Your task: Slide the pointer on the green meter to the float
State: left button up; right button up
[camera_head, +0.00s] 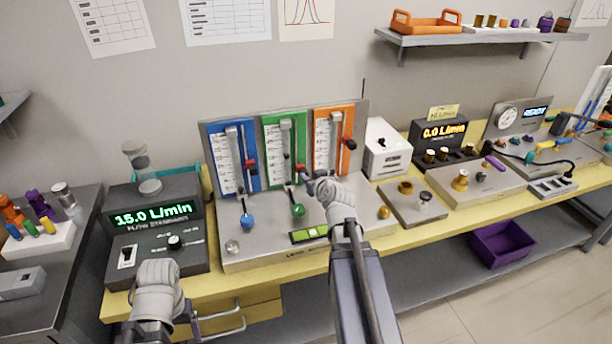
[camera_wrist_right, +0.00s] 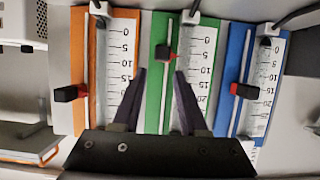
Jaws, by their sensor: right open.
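The green meter (camera_head: 285,140) is the middle panel of three upright flow meters, with a clear tube and a white scale. Its red pointer (camera_head: 300,168) sits low on the scale. It also shows in the right wrist view (camera_wrist_right: 167,54), where the picture is upside down. My right gripper (camera_head: 304,178) is in front of the green meter's lower part. In the wrist view its fingers (camera_wrist_right: 160,72) are open and empty, one on each side of the pointer and a little short of it. I cannot make out the float in the tube. My left wrist shows at lower left, its gripper out of sight.
A blue meter (camera_head: 231,155) and an orange meter (camera_head: 334,135) stand on either side, with their own side pointers. Blue and green knobs (camera_head: 297,210) stick out below. A flow display box (camera_head: 155,215) is at left and a white switch box (camera_head: 387,150) at right.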

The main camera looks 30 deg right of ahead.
aim_at(304, 171)
jog(key=b+x, duration=0.3)
jog(key=x, duration=0.5)
jog(key=shift+a, duration=0.1)
jog(key=shift+s, duration=0.1)
grip_shut()
dwell(1.2)
